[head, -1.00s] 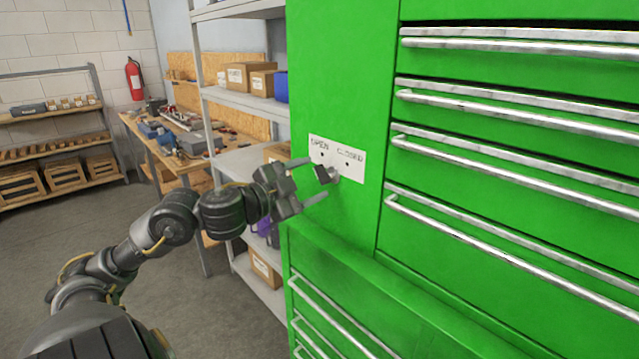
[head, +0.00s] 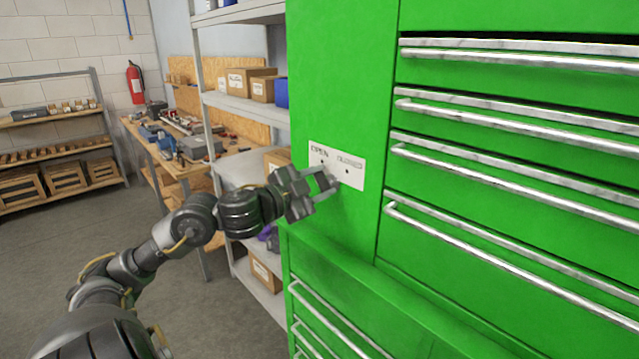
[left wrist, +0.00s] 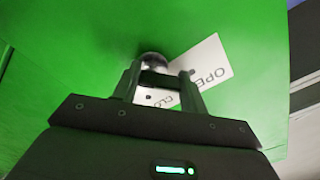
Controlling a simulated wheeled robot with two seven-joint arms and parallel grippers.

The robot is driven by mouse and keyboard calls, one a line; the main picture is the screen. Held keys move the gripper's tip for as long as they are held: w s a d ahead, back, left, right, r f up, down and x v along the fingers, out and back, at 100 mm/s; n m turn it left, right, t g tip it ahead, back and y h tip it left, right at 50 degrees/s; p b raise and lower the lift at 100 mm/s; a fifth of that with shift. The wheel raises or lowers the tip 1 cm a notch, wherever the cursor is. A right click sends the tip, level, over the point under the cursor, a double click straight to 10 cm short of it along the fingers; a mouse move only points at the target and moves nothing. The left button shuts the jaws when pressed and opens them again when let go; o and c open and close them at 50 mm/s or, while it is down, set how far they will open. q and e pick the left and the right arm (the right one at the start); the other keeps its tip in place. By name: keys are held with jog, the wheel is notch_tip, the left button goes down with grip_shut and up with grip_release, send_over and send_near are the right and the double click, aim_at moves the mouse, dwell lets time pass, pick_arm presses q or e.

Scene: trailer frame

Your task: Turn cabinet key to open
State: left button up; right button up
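The cabinet key's dark head (left wrist: 158,80) sits between the two fingers of my left gripper (head: 327,181) at the green cabinet front. In the left wrist view, the fingers press on both sides of the head, and a round metal lock (left wrist: 152,60) shows just beyond it. A white label (head: 349,175) reading OPEN and CLOSED, each with a black dot, is fixed behind the fingers. The fingers hide most of the key in the head view, so its exact turn is hard to tell. My right gripper is in neither view.
Long metal drawer handles (head: 520,112) stick out from the cabinet on the right. A green ledge (head: 340,262) juts out below the lock. A grey shelf with boxes (head: 250,105) stands left of the cabinet, with a workbench (head: 160,150) behind. The floor at left is clear.

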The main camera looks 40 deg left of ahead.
pick_arm(q)
jog(key=shift+c, duration=0.9)
jog(key=shift+r+n+p, duration=0.15)
jog(key=shift+n+p, duration=0.35)
jog(key=shift+p, duration=0.4)
jog(key=shift+f, duration=0.2)
jog(key=o, duration=1)
